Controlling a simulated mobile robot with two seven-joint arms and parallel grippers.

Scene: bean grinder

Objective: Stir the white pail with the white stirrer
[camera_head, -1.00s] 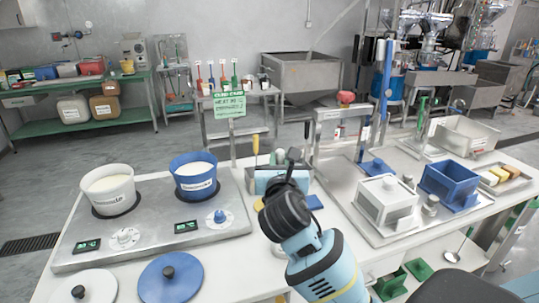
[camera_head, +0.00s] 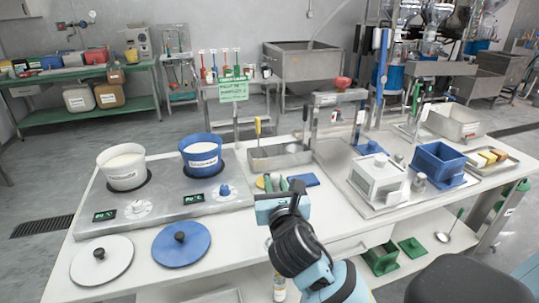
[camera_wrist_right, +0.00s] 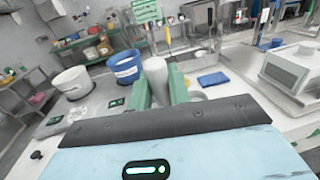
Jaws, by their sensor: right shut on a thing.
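The white pail (camera_head: 122,172) stands at the left of the metal heating plate, open at the top with pale contents. It also shows in the right wrist view (camera_wrist_right: 72,83). My right gripper (camera_head: 285,184) is over the white table, to the right of the plate and apart from the pail. In the right wrist view its green fingers (camera_wrist_right: 158,88) are shut on a white rounded handle, seemingly the white stirrer (camera_wrist_right: 155,72). The stirrer's lower part is hidden. My left gripper is not in view.
A blue pail (camera_head: 202,160) stands right of the white one. A white lid (camera_head: 115,262) and a blue lid (camera_head: 192,248) lie in front. A metal tray (camera_head: 270,160) with a yellow-handled tool (camera_head: 258,128) and a blue block (camera_head: 304,180) are behind my right gripper.

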